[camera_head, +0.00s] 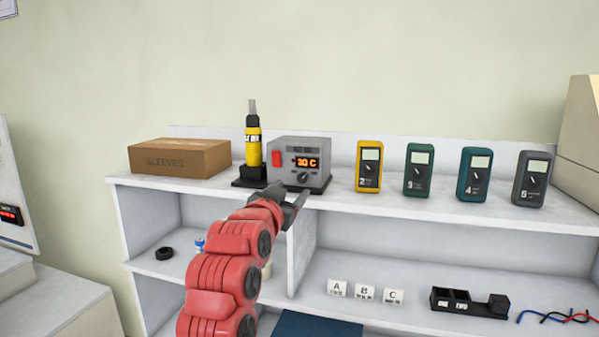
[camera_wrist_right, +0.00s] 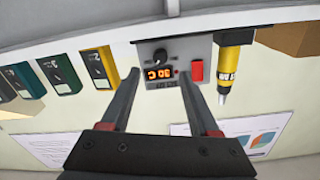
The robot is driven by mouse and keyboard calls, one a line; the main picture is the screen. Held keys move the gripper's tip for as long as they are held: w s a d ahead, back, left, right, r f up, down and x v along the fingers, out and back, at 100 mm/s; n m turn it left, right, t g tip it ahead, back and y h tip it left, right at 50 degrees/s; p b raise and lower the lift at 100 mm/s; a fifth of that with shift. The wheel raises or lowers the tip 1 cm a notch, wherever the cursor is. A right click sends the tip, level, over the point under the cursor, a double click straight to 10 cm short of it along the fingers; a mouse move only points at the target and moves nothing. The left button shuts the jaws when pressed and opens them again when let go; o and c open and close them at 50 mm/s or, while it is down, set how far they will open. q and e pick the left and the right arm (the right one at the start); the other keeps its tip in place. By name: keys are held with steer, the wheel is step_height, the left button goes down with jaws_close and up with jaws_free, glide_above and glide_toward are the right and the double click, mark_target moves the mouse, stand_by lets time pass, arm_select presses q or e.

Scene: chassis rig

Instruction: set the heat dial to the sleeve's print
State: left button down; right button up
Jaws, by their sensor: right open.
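The grey heat unit (camera_head: 300,150) stands on the upper shelf with a red switch, an orange lit display and a round black heat dial (camera_head: 304,177) low on its front. The display seems to read 30 C in the right wrist view, where the unit appears upside down and the dial (camera_wrist_right: 160,56) shows above the display. My right gripper (camera_head: 297,198) is open and empty, just in front of and below the dial, apart from it. Its fingers (camera_wrist_right: 159,76) flank the unit's front in the wrist view. I cannot make out any sleeve's print. My left gripper is out of view.
A yellow heat tool (camera_head: 253,148) stands upright left of the unit, beside a cardboard box marked SLEEVES (camera_head: 180,158). Several meters, including a yellow one (camera_head: 369,165), stand to the right. The lower shelf holds lettered white blocks (camera_head: 365,292) and a black holder (camera_head: 468,302).

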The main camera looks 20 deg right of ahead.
mark_target(301, 180)
steer(key=p+x, duration=0.2)
steer(key=x, duration=0.4)
steer(key=shift+w+d+r, duration=0.1)
steer(key=shift+w+d, duration=0.05)
steer(key=shift+w, duration=0.05)
steer(key=shift+w+d, duration=0.25)
steer(key=shift+w, duration=0.2)
jaws_close()
